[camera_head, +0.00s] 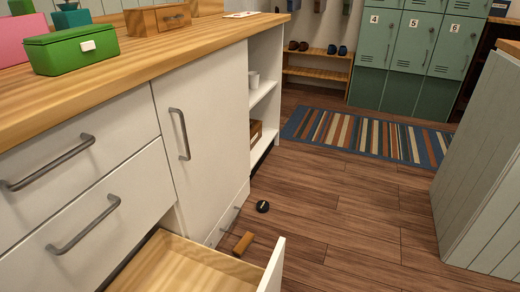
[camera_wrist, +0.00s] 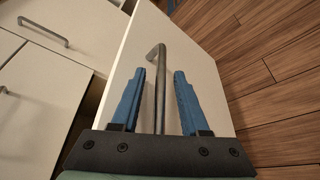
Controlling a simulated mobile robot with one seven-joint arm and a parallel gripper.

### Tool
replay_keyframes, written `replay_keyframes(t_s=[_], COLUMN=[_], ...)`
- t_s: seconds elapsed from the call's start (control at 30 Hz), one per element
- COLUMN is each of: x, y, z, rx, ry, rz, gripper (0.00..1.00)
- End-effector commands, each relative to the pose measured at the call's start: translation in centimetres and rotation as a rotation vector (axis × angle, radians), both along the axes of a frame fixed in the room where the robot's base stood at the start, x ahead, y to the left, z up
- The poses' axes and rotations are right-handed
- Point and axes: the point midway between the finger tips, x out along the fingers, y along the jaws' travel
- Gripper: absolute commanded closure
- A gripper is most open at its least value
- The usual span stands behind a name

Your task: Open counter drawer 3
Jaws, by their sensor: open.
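The open drawer (camera_head: 185,270) is pulled well out of the white counter, below two shut drawers, and its bare wooden inside looks empty where it shows. I take it for counter drawer 3, but no number is visible on it. Its white front panel (camera_wrist: 205,70) fills the middle of the wrist view. The grey bar handle (camera_wrist: 160,88) stands out from that panel. My gripper (camera_wrist: 159,72) is open, with one blue finger on each side of the handle and a gap to each. The head view does not show my gripper.
Two shut drawers have handles (camera_head: 85,225) above the open one. A shut cabinet door (camera_head: 205,120) stands beyond. A black round object (camera_head: 263,206) and a brown block (camera_head: 243,243) lie on the floor.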

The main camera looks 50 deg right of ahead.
Motion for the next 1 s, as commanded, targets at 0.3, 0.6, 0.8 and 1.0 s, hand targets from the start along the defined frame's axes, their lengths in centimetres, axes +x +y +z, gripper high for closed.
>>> replay_keyframes(t_s=[0.3, 0.6, 0.8, 1.0], x=[-3.0, -6.8, -7.9, -8.0], y=[3.7, 8.3, 9.6, 9.8], z=[1.3, 2.6, 2.8, 2.8], rx=[0.000, 0.001, 0.000, 0.001], ry=[0.004, 0.002, 0.001, 0.000], rz=[0.005, 0.004, 0.002, 0.001], gripper=[0.55, 0.55, 0.55, 0.55])
